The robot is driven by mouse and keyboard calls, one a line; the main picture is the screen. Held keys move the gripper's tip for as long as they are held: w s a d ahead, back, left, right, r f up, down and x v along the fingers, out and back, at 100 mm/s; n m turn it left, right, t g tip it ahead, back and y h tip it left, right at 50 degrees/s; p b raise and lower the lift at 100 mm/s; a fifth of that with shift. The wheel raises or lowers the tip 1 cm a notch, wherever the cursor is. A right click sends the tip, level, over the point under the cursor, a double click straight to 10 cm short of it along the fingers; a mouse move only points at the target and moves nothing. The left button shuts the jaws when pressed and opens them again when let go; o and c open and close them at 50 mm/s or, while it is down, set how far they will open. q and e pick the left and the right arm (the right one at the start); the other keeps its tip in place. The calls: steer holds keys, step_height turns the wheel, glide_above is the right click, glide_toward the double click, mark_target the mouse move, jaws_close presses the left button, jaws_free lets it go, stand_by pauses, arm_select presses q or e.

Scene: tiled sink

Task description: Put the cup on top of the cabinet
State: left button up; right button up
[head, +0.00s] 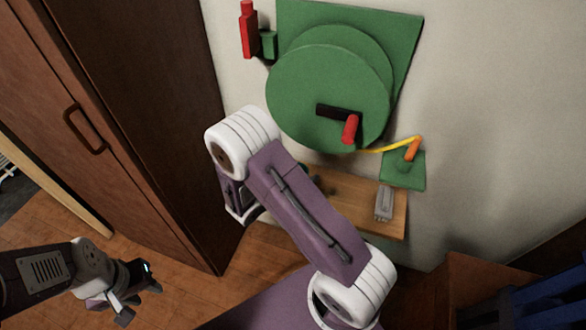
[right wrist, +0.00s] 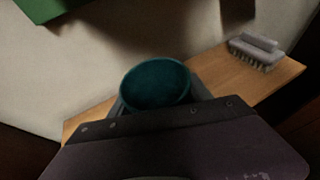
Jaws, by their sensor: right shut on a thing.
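A teal cup (right wrist: 155,82) shows in the right wrist view, its round open rim facing the camera. My right gripper (right wrist: 159,98) is shut on it, with a grey finger on either side. In the head view, my right arm hides the cup and most of this gripper. Below and behind the cup in the wrist view is a wooden shelf top (right wrist: 222,78); I cannot tell whether the cup touches it. A tall dark brown cabinet (head: 140,110) with a handle stands at the left in the head view. My left gripper (head: 137,297) is open and empty, low in front of it.
A grey brush (head: 384,203) lies on the right part of the wooden shelf (head: 352,197). A green hose reel (head: 325,90) with a red handle is on the wall above the shelf. A red bottle (head: 248,30) is beside the reel. Open wooden floor (head: 262,262) shows below.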

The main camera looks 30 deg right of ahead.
steer(key=s+r, duration=0.3)
steer(key=s, duration=0.2)
steer(key=shift+s+d+p, duration=0.15)
steer(key=shift+d+p, duration=0.05)
steer(key=shift+p, duration=0.1)
steer(key=shift+r, duration=0.1)
